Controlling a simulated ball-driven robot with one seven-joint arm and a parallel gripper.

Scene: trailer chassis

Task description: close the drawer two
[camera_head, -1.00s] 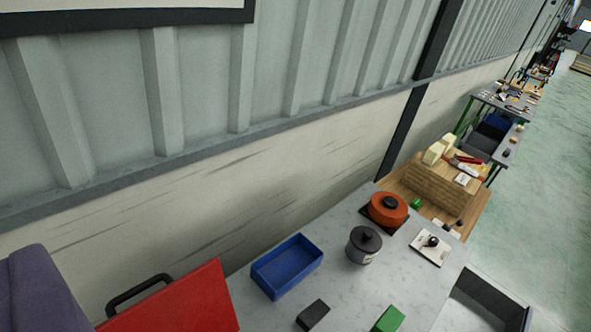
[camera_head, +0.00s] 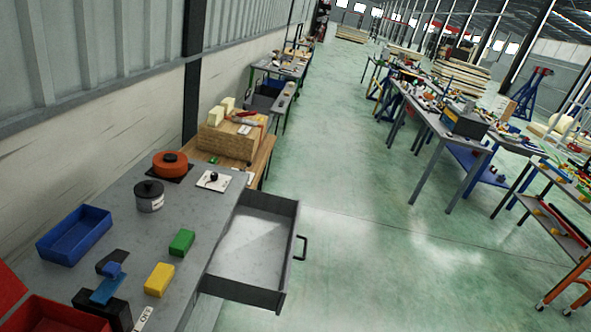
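A grey drawer (camera_head: 250,246) stands pulled out from the right side of the grey-topped table (camera_head: 200,205). Its inside looks empty, and a dark handle (camera_head: 301,248) is on its outer front. I cannot read a number on it, so I cannot tell if it is drawer two. My gripper is not in view.
On the table are a blue bin (camera_head: 75,235), a dark pot (camera_head: 149,196), an orange pot (camera_head: 170,165), a green block (camera_head: 182,243), a yellow block (camera_head: 159,279) and a red box (camera_head: 50,315). The green floor (camera_head: 390,265) right of the drawer is clear.

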